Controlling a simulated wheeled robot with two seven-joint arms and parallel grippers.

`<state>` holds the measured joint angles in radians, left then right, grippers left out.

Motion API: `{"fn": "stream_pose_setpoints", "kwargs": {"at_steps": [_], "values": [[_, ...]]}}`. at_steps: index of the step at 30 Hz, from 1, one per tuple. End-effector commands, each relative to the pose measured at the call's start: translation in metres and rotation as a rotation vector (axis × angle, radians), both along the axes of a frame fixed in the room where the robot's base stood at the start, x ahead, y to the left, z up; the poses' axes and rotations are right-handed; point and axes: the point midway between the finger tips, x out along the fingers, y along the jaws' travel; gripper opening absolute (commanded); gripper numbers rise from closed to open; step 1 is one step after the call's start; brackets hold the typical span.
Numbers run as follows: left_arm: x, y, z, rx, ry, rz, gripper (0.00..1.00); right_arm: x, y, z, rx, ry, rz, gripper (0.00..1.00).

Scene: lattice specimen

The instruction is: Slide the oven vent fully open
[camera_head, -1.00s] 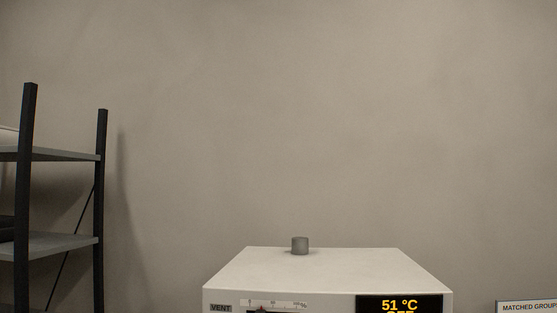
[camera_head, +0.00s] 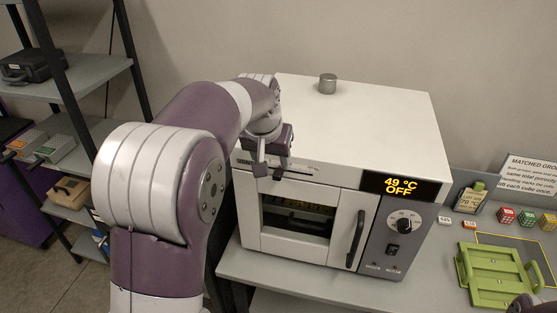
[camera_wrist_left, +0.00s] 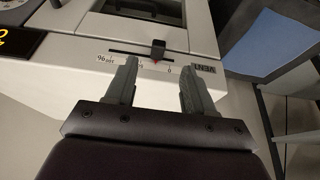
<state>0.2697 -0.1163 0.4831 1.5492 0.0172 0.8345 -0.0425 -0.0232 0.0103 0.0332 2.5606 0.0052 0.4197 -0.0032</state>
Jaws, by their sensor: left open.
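The white oven (camera_head: 350,105) stands on the bench with its door closed and its display reading 49 °C OFF. The vent slider's black knob (camera_wrist_left: 158,48) sits in a dark slot on the oven front in the left wrist view, where the picture is upside down. Its red pointer (camera_wrist_left: 156,62) lies between the middle of the scale and the 0 end, near the VENT label (camera_wrist_left: 203,68). My left gripper (camera_head: 271,167) is open at the oven's upper front left; in the left wrist view its fingertips (camera_wrist_left: 158,68) straddle the knob's line, with the knob just beyond them.
A grey metal cylinder (camera_head: 327,84) stands on the oven top. A green tray (camera_head: 492,274), a small bottle (camera_head: 470,197) and several coloured cubes lie on the bench to the right. A dark-framed shelf (camera_head: 95,75) stands at the left.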

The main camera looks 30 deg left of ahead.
Motion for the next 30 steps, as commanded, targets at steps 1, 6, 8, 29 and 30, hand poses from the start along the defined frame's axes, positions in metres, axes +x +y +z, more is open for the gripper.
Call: {"fn": "stream_pose_setpoints", "kwargs": {"at_steps": [1, 6, 8, 29, 30], "values": [[0.004, 0.001, -0.005, -0.001, 0.006, 0.000, 0.53, 0.000, 0.000, 0.012, 0.000, -0.001, 0.000, 0.00], [0.017, 0.004, -0.039, -0.001, 0.004, 0.000, 0.53, 0.000, 0.000, 0.024, 0.000, 0.000, 0.000, 0.00], [0.021, 0.005, -0.048, -0.001, 0.003, 0.000, 0.53, 0.000, 0.000, 0.027, 0.000, 0.000, 0.000, 0.00], [0.027, 0.006, -0.064, 0.000, -0.002, 0.000, 0.00, 0.000, 0.000, 0.029, 0.000, 0.000, 0.000, 0.00], [0.028, 0.006, -0.064, 0.001, -0.002, -0.001, 0.00, 0.000, 0.000, 0.029, 0.000, 0.000, 0.000, 0.00]]}}
